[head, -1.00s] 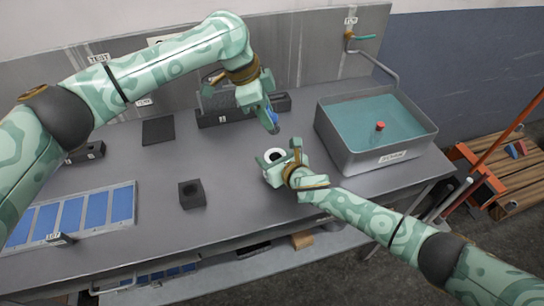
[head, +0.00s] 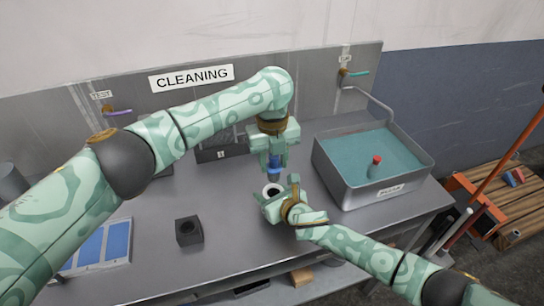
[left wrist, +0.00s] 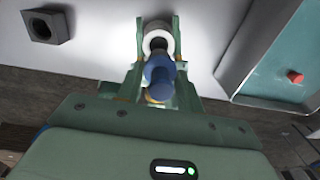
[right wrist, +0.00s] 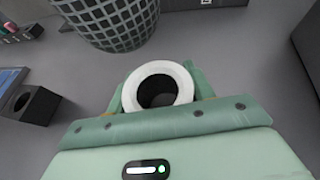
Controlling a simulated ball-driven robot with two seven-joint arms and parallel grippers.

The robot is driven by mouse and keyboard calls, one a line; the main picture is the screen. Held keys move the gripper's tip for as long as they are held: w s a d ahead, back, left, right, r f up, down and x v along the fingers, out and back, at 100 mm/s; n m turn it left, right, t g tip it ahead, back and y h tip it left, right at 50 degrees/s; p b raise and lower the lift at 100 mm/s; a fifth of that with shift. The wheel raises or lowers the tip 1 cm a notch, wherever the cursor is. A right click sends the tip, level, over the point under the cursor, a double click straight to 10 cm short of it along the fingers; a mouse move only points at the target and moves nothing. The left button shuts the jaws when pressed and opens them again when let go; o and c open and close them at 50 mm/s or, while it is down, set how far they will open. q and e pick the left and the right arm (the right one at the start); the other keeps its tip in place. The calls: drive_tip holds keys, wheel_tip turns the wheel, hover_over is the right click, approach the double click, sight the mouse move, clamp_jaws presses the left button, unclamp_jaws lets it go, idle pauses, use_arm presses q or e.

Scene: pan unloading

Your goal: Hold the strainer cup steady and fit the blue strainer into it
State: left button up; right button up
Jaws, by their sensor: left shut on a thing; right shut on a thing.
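The blue strainer (head: 274,170) is held by my left gripper (head: 274,160), which is shut on it and points down. The strainer cup (head: 272,188), a white ring with a dark opening, is held by my right gripper (head: 279,192). In the head view the strainer is just above the cup. In the left wrist view the blue strainer (left wrist: 158,72) partly covers the white cup (left wrist: 158,38); I cannot tell whether they touch. In the right wrist view the cup (right wrist: 133,86) sits between the fingers, its opening dark and no strainer visible in it.
A sink (head: 352,188) with water and a red-topped object (head: 375,166) stands right of the grippers. A black block with a hole (head: 188,231) and a blue-panelled tray (head: 117,243) are at left. A dark mesh basket (right wrist: 100,22) shows in the right wrist view. Grey table lies bare between.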

sight(274, 186)
use_arm(q)
drive_tip(key=shift+f, duration=1.95)
drive_tip(key=shift+f, duration=2.55)
idle(1.2)
drive_tip(key=o, duration=1.1)
drive_tip(key=shift+s+d, duration=0.1)
use_arm(e)
drive_tip(key=shift+s, duration=0.1)
use_arm(q)
drive_tip(key=r, duration=1.2)
drive_tip(key=shift+a, duration=0.25)
use_arm(e)
drive_tip(key=o, duration=1.1)
drive_tip(key=shift+o, duration=0.2)
